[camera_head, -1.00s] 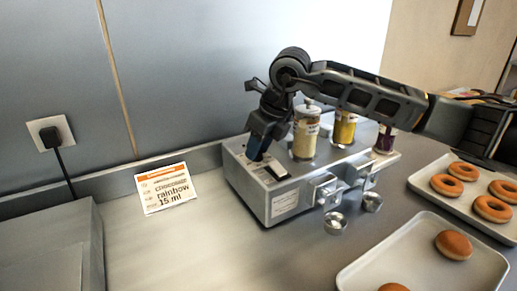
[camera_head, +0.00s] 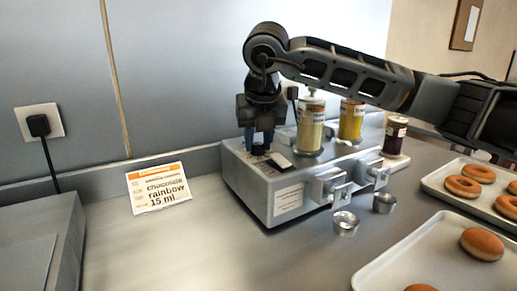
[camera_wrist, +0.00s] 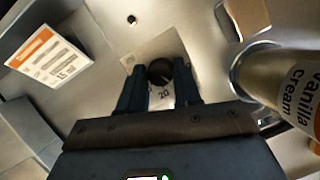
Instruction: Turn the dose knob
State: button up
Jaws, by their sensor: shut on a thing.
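The dose knob is a small dark round knob (camera_wrist: 160,71) on the top of a grey dispenser box (camera_head: 280,205). In the wrist view a pale plate with the number 20 lies around it. My gripper (camera_wrist: 160,80) points down with its two blue fingers on either side of the knob, shut on it. In the head view my gripper (camera_head: 258,146) stands at the left end of the box top, and the knob (camera_head: 258,150) shows small between the fingers. A card (camera_head: 158,188) reading chocolate, rainbow, 15 ml stands left of the box.
Jars stand on the box close to my gripper: a vanilla cream jar (camera_head: 311,130), a yellow jar (camera_head: 351,120) and a dark jar (camera_head: 395,136). Two metal cups (camera_head: 345,223) sit in front. Donut trays (camera_head: 432,240) lie at the right.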

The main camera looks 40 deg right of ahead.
jog(key=shift+m, duration=0.3)
jog(key=o, duration=1)
jog(key=v, duration=0.7)
jog(key=shift+a+r+b, duration=0.15)
jog(key=shift+r+b, duration=0.25)
jog(key=shift+s, duration=0.1)
